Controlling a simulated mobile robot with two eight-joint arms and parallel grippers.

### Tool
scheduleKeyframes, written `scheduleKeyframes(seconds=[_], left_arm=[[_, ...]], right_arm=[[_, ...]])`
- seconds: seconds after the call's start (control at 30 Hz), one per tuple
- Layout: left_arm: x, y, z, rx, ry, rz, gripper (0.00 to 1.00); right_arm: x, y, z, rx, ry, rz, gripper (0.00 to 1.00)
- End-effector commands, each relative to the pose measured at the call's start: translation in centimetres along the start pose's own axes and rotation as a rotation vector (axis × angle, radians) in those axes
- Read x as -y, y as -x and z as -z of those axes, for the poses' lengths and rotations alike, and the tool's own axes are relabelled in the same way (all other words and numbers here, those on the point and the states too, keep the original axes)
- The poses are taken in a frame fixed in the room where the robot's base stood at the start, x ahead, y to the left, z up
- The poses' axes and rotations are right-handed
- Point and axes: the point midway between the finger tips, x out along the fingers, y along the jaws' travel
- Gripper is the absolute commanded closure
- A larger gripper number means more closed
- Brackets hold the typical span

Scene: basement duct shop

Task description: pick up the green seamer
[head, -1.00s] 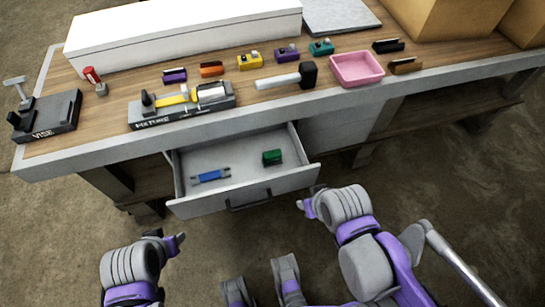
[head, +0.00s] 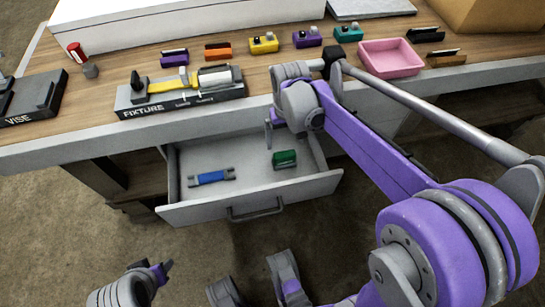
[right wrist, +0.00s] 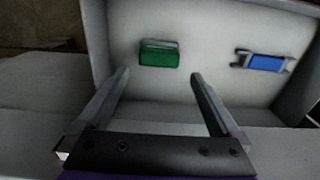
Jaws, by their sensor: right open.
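The green seamer (head: 284,158) lies in the open drawer (head: 230,211), toward its right side. In the right wrist view the green seamer (right wrist: 160,53) shows ahead of the fingertips, between their lines, with a visible gap. My right gripper (head: 271,130) is over the back right part of the drawer, open and empty; its fingers show spread in the right wrist view (right wrist: 161,74). My left gripper (head: 163,271) is low at the left, outside the drawer, and its jaw opening is not clear.
A blue tool (head: 211,177) lies in the drawer left of the seamer. The bench edge (head: 80,142) runs above the drawer. On the bench stand the fixture (head: 180,98), the vise (head: 35,103), a pink tray (head: 391,70) and several small coloured tools.

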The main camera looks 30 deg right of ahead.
Motion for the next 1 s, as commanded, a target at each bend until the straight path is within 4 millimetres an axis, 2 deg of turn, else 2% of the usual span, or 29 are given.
scheduleKeyframes(seconds=[0.3,0.57,0.87,1.0], left_arm=[[0.0,-1.8,-0.5,0.006,0.0,0.0,0.5],[0.0,-2.4,-0.6,0.008,0.0,0.0,0.5],[0.0,-4.3,-1.1,0.013,0.0,0.0,0.5],[0.0,-4.3,-1.1,0.013,0.0,0.0,0.5]], right_arm=[[-0.1,-4.7,0.2,0.005,-0.002,0.0,0.0],[-0.1,-6.3,0.1,0.004,-0.002,0.0,0.0],[-0.2,-10.5,0.1,0.004,-0.002,0.0,0.0],[-0.2,-10.9,0.1,0.004,-0.002,0.0,0.0]])
